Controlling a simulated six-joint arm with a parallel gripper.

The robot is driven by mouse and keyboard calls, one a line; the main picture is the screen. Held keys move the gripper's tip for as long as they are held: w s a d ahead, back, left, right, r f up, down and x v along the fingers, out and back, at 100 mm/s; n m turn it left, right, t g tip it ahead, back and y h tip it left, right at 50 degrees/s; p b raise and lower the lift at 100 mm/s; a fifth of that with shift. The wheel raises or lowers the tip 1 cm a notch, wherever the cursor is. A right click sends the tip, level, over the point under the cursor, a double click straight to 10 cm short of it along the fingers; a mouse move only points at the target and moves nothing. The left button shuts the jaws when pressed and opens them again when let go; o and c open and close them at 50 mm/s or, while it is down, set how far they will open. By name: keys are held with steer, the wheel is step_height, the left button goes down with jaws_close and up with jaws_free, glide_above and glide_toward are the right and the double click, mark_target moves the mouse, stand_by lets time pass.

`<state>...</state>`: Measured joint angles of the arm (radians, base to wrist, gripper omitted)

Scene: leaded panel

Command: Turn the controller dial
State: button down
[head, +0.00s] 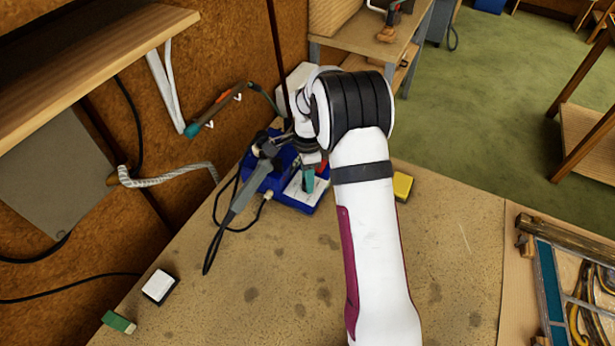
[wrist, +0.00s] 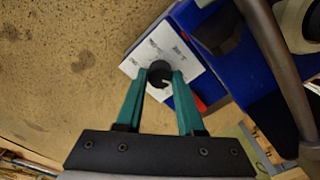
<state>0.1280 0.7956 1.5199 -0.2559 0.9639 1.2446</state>
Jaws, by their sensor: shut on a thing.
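The blue controller (head: 285,183) stands on the workbench below my arm, with a white label face (wrist: 187,52) toward the wrist camera. Its dark round dial (wrist: 159,72) sits on the white face, with a small light mark on it. My gripper (wrist: 160,80) has two teal fingers, one on each side of the dial, and is shut on it. In the head view the gripper (head: 308,184) is seen small at the controller's front, and my arm hides part of the controller. The dial itself cannot be made out there.
A grey soldering iron (head: 247,186) rests in a holder beside the controller, its cord hanging left. A yellow block (head: 402,186) lies right of my arm. A white-topped block (head: 159,287) and a green block (head: 118,322) lie front left. The leaded panel (head: 575,290) is at right.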

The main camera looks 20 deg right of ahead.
steer(key=c, duration=0.5)
jaws_free()
steer(key=shift+r, duration=0.1)
step_height(320, 180, up, 16)
steer(key=shift+f, duration=0.2)
steer(key=shift+s, duration=0.1)
steer(key=s+a+r+n, duration=0.2)
steer(key=s+n, duration=0.1)
steer(key=s, duration=0.4)
steer(key=s+a+r+n+y, duration=0.1)
steer(key=s+a+n, duration=0.2)
steer(key=s, duration=0.4)
steer(key=s+a+r+n, duration=0.2)
steer(key=s+n, duration=0.1)
steer(key=s, duration=0.5)
steer(key=s+f+n, duration=0.1)
steer(key=s, duration=0.2)
steer(key=s+a+f+n, duration=0.1)
steer(key=s+f, duration=0.1)
steer(key=s, duration=0.2)
steer(key=s+a+f+n, duration=0.1)
steer(key=s+n, duration=0.1)
steer(key=s, duration=0.1)
steer(key=shift+s+a+f+y, duration=0.2)
steer(key=shift+s+f+y, duration=0.1)
steer(key=shift+s+y, duration=0.1)
